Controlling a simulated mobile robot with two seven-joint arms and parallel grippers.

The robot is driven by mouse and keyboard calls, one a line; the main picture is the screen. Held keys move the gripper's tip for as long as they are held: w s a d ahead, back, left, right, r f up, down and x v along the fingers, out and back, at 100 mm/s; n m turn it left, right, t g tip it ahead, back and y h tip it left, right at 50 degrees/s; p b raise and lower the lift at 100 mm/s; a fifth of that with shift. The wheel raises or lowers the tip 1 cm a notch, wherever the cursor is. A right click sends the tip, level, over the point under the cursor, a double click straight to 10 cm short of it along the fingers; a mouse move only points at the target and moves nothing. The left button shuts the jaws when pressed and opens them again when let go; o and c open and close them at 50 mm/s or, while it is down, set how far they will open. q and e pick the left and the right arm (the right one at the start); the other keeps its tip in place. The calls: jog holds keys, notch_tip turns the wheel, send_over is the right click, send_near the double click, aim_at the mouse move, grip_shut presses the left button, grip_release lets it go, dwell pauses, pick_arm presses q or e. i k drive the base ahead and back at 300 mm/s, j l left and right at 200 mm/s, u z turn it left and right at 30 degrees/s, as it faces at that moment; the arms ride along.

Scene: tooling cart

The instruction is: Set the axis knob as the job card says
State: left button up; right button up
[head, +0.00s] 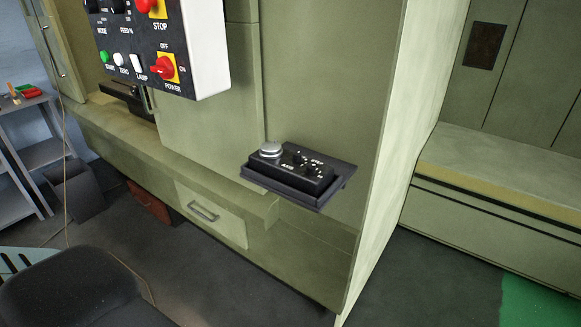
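A black control box (290,172) with a silver round wheel (271,149) sits on a small dark shelf (338,183) on the front of the green machine. Its top has white lettering that reads AXIS and STEP. Small dark knobs (299,158) show near that lettering, too small for me to read which way they point. I cannot make out which of them is the axis knob. I see no readable job card. Neither of my grippers is in view.
A white control panel (212,58) with a red power switch (163,68) hangs at the upper left. A drawer (211,225) is below the shelf. Grey shelving (35,155) stands at the far left. Dark floor is open at the lower right.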

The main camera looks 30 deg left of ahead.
aim_at(297, 155)
jog(key=j+u, duration=0.45)
jog(key=i+j+u, duration=0.15)
jog(key=u, duration=0.3)
jog(key=i+j+u, duration=0.15)
jog(key=j+u, duration=0.15)
jog(key=u, duration=0.15)
